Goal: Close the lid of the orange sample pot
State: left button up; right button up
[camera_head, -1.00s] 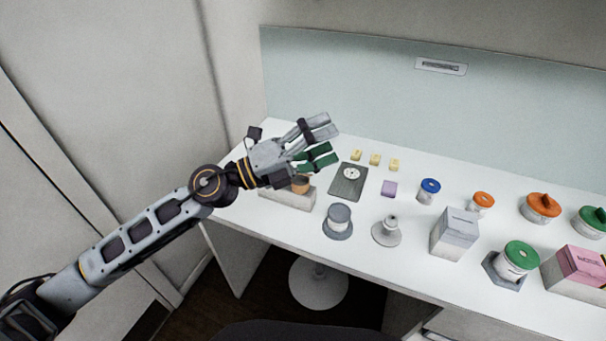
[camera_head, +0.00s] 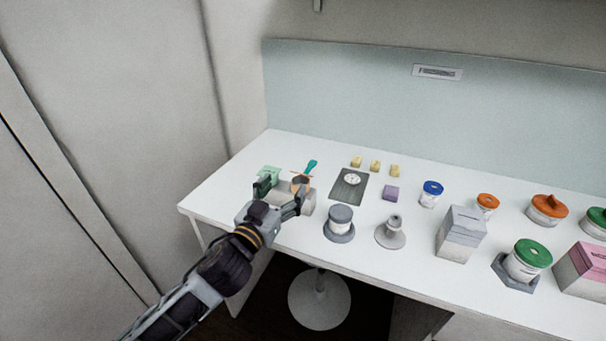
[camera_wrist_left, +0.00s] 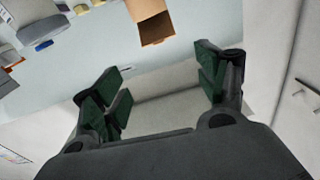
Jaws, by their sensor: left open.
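Farther right stand a small white pot with an orange top (camera_head: 487,202) and a wider pot with a knobbed orange lid (camera_head: 547,207). I cannot tell which is the sample pot. My right gripper is not in view.
A teal-handled thing (camera_head: 311,167) and a green block (camera_head: 268,173) are near the gripper. A back panel (camera_head: 370,90) borders the table.

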pick_arm(q)
jog(key=shift+s+a+f+n, duration=0.1)
jog(key=shift+a+f+n, duration=0.1)
jog(key=shift+f+n, duration=0.4)
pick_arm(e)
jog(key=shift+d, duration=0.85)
pick_arm(q)
jog(key=shift+f, duration=0.1)
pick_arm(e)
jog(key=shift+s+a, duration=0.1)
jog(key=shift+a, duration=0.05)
